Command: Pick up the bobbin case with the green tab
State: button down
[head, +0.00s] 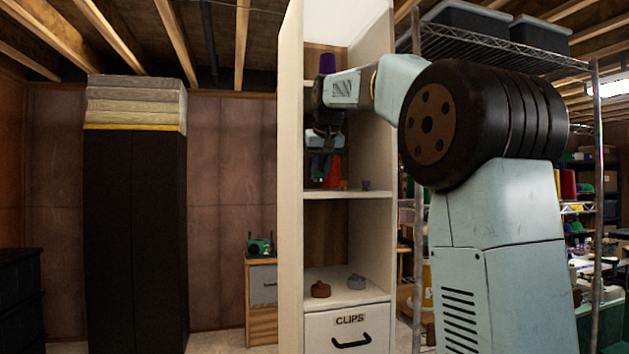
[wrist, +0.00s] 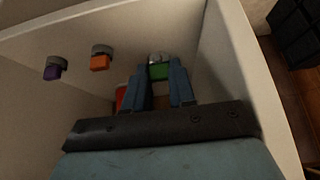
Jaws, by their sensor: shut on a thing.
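The bobbin case with the green tab (wrist: 160,71) sits between the two fingertips of my gripper (wrist: 162,83) in the wrist view. The fingers are shut on it, and its silvery metal top shows just past the green tab. In the head view my gripper (head: 322,152) hangs inside the white shelf compartment, above its board. The green-tab case cannot be made out there. I cannot tell whether it still touches the shelf.
Cases with orange (wrist: 99,62) and purple (wrist: 54,70) tabs stand beside it. A red thing (head: 333,171) is close by my gripper. The compartment's side walls (head: 371,150) are near.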

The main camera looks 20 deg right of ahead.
jog(key=s+d+r, duration=0.2)
jog(key=s+r, duration=0.3)
jog(key=s, duration=0.1)
jog(key=s+d+r, duration=0.2)
jog(key=s+r, duration=0.3)
jog(key=s, duration=0.2)
jog(key=shift+s+d+r, duration=0.2)
jog(key=shift+d+r, duration=0.05)
